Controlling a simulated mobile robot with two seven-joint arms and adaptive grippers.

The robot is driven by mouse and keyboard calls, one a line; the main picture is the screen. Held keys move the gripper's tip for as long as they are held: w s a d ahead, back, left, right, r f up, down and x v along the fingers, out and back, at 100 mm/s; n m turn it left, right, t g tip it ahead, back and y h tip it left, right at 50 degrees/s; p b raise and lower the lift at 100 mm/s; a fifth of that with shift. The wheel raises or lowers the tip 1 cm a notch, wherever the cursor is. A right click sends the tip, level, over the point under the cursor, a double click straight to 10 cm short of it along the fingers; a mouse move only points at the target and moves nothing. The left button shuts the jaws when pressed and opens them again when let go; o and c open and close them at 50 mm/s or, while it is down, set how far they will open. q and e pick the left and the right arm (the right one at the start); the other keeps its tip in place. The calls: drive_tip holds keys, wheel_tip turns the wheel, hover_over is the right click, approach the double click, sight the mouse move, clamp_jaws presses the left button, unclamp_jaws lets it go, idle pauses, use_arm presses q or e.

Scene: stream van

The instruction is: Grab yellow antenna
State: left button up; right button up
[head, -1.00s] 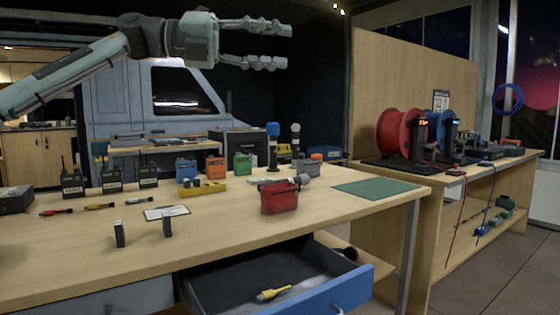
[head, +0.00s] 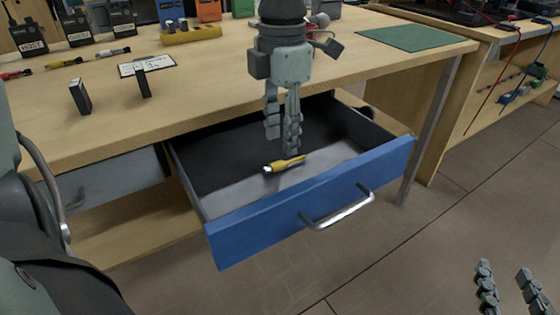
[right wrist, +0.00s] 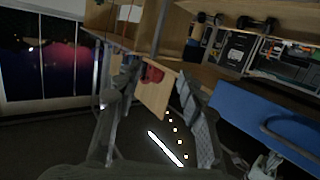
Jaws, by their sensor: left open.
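A yellow antenna (head: 289,163) with a pale tip lies in the open drawer (head: 225,218). A second yellow-marked antenna (head: 64,62) lies on the tabletop at the far left, among a red one and a white one. My left gripper (head: 283,144) points down over the drawer, fingers open with a narrow gap, its tips close to the drawer's antenna. Whether they touch it I cannot tell. My right gripper (head: 505,290) is open and empty at the lower right, away from the drawer; its spread fingers also show in the right wrist view (right wrist: 163,105).
The drawer's blue front with its metal handle (head: 338,210) sticks out from the workbench (head: 215,85). Two small dark upright blocks (head: 80,97) and a white card (head: 147,66) stand or lie on the top. Radios (head: 78,28) are behind. The floor at right is clear.

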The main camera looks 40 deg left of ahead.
sight(280, 162)
use_arm(q)
drive_tip(key=f, duration=0.4)
drive_tip(key=shift+s, duration=0.2)
drive_tip(key=shift+f, duration=0.45)
clamp_jaws()
use_arm(e)
drive_tip(key=shift+a+r+t, duration=0.3)
drive_tip(key=shift+a+r, duration=0.1)
drive_tip(key=shift+r, duration=0.2)
